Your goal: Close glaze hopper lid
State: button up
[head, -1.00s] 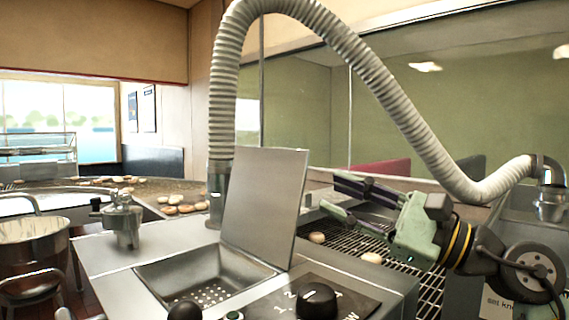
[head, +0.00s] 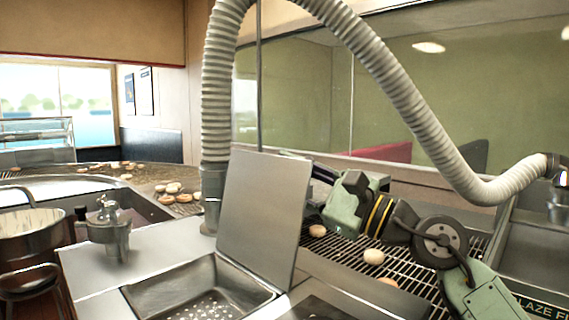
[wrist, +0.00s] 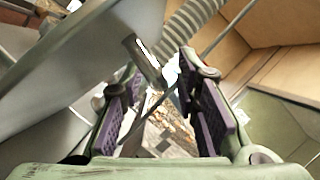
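The glaze hopper lid (head: 262,215) is a flat grey metal panel standing open, nearly upright, at the back right of the hopper. The hopper basin (head: 170,292) below it is uncovered, with a perforated bottom. My green gripper is right of and behind the lid in the head view, its fingertips mostly hidden by the lid. In the wrist view my gripper (wrist: 160,90) is open, with purple pads apart and nothing held between them. A large grey panel, seemingly the lid (wrist: 80,60), fills the upper left there, close to the left finger. Contact cannot be told.
A ribbed hose (head: 217,100) rises behind the lid and arches right over my arm. A wire rack (head: 345,245) with several doughnuts lies under my arm. A metal valve fitting (head: 110,235) stands on the counter left of the hopper. A glass partition is behind.

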jog(key=shift+w+a+r, duration=0.1)
jog(key=shift+w+a, duration=0.15)
jog(key=shift+a, duration=0.05)
jog(key=shift+c, duration=0.3)
grip_shut()
dwell(0.5)
